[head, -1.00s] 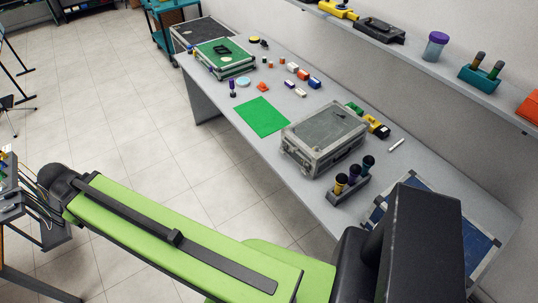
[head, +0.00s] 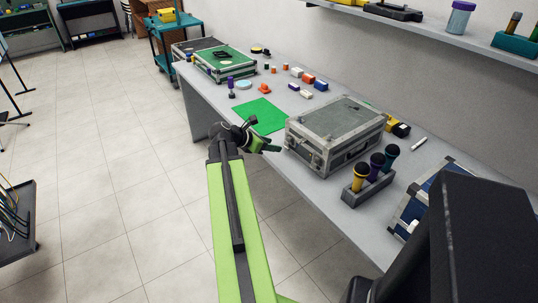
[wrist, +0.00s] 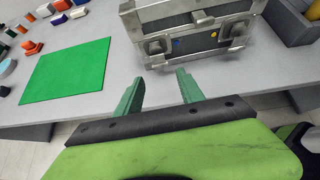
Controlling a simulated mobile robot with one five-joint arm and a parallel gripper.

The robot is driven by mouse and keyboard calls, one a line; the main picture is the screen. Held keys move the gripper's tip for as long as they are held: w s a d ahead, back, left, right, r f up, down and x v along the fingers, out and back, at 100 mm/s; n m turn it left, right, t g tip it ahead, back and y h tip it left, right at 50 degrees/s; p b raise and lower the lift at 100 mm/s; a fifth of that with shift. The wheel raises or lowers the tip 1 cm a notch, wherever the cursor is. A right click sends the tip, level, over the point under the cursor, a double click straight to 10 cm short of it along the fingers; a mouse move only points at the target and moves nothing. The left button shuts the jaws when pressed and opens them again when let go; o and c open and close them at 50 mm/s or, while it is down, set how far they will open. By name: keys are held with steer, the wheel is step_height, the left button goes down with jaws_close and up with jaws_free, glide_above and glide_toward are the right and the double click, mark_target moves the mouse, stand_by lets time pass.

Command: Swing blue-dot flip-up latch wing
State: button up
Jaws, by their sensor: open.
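A grey hard case (head: 335,113) with metal edges stands closed on the bench, and its front shows in the wrist view (wrist: 193,22). A blue dot (wrist: 177,40) sits on that front beside the left latch (wrist: 156,47). A yellow dot (wrist: 214,35) sits nearer the right latch (wrist: 237,31). I cannot tell the exact position of the latch wings. My gripper (wrist: 161,77) is open and empty, its two green fingers pointing toward the case's front below the left latch, apart from it. In the head view my gripper (head: 264,145) is by the bench's front edge, left of the case.
A green mat (head: 260,115) lies left of the case, with small coloured blocks behind it. A holder (head: 366,188) with yellow, purple and teal-topped tools stands right of the case. A green-topped case (head: 222,64) is farther back. The floor before the bench is clear.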

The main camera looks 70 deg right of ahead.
mark_target(285, 147)
steer(key=b+x, duration=0.4)
steer(key=x, duration=0.4)
steer(key=shift+f+b, duration=0.15)
steer(key=shift+b, duration=0.25)
steer(key=shift+c, duration=1.3)
steer(key=shift+r, duration=0.25)
steer(key=c, duration=0.6)
steer(key=shift+w+a+p, duration=0.3)
steer(key=shift+w+a, duration=0.05)
steer(key=shift+a, duration=0.15)
steer(key=shift+c, duration=0.3)
steer(key=shift+o, duration=0.2)
steer(key=shift+w+a+r, duration=0.2)
steer(key=shift+a, duration=0.15)
steer(key=shift+c, duration=0.2)
